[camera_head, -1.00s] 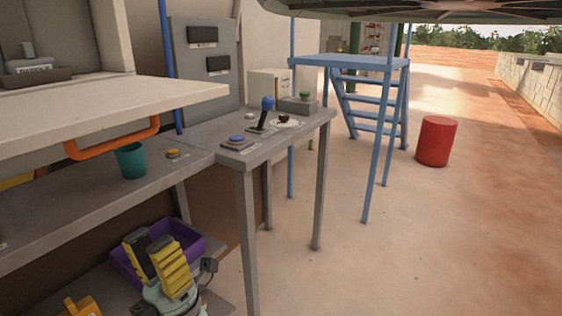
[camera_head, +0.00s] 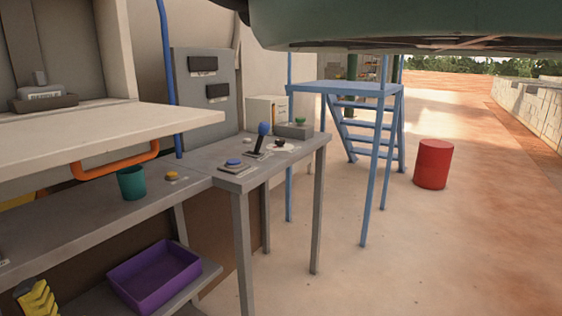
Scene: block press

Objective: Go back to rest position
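My gripper (camera_head: 38,299) shows only in part at the bottom left corner. One yellow ridged finger is visible, with a dark part beside it. The rest is cut off by the picture's edge, so its opening and anything between the fingers are hidden. It is left of the purple bin (camera_head: 152,283) and apart from it in the picture. The bin sits on the lower shelf and looks empty.
A grey table (camera_head: 285,165) carries a blue-knobbed lever (camera_head: 262,135), a blue button (camera_head: 234,163) and a green button (camera_head: 300,121). A teal cup (camera_head: 131,183) stands near a yellow button (camera_head: 172,176). Blue steps (camera_head: 362,88) and a red barrel (camera_head: 433,164) stand right, with open floor around.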

